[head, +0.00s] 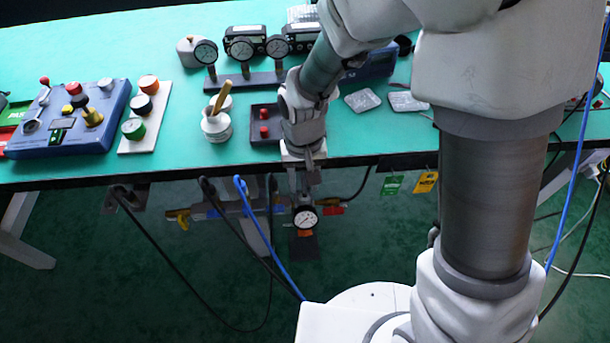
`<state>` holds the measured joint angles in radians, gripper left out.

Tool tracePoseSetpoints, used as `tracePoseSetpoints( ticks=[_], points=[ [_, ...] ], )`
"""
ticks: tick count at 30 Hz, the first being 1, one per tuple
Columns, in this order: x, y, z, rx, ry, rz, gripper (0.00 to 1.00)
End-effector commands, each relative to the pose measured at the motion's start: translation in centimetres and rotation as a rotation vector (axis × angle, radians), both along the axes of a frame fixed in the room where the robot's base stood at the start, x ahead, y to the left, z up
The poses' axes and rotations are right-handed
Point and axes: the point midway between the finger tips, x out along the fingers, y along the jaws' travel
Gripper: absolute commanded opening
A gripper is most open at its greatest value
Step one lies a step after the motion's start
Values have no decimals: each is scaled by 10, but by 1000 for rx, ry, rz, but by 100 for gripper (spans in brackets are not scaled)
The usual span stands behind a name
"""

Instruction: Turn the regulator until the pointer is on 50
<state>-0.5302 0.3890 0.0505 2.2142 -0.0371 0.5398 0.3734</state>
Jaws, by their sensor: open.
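A round white-faced gauge (305,218) with a dark rim hangs just below the front edge of the table. It has a dark pointer, but its scale is too small to read. My gripper (304,184) points down in front of the table edge, directly above this gauge. It is open, but its fingers are small and hard to make out. The regulator's knob cannot be told apart here. The space between the fingers is partly hidden by my wrist, so I cannot tell whether they touch anything.
The green table (75,80) carries a blue control box (70,130), several gauges on a dark stand (243,80), a white pot (216,126) and a dark tray (265,138). A blue hose (262,235) and black cables hang below the edge, left of the gauge.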

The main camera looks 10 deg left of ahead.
Motion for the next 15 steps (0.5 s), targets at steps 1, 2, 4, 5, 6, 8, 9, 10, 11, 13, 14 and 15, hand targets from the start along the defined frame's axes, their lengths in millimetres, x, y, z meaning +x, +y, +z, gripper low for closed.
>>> tracePoseSetpoints(
  ticks=[1,2,4,5,6,8,9,10,11,13,14,15],
  points=[
    [0,0,-4,0,0,0,42],
    [0,0,-6,0,0,0,42],
    [0,0,-7,0,0,0,42],
    [0,0,-7,0,-1,0,42],
    [0,0,-8,0,-1,0,42],
    [0,0,-8,0,-1,0,42],
    [0,0,-7,0,-1,0,42],
    [0,0,-7,0,-1,0,42],
    [0,0,-7,0,-1,0,42],
    [0,0,-7,0,-1,0,34],
    [0,0,-7,0,-1,0,28],
    [0,0,-7,0,-1,0,21]
  ],
)
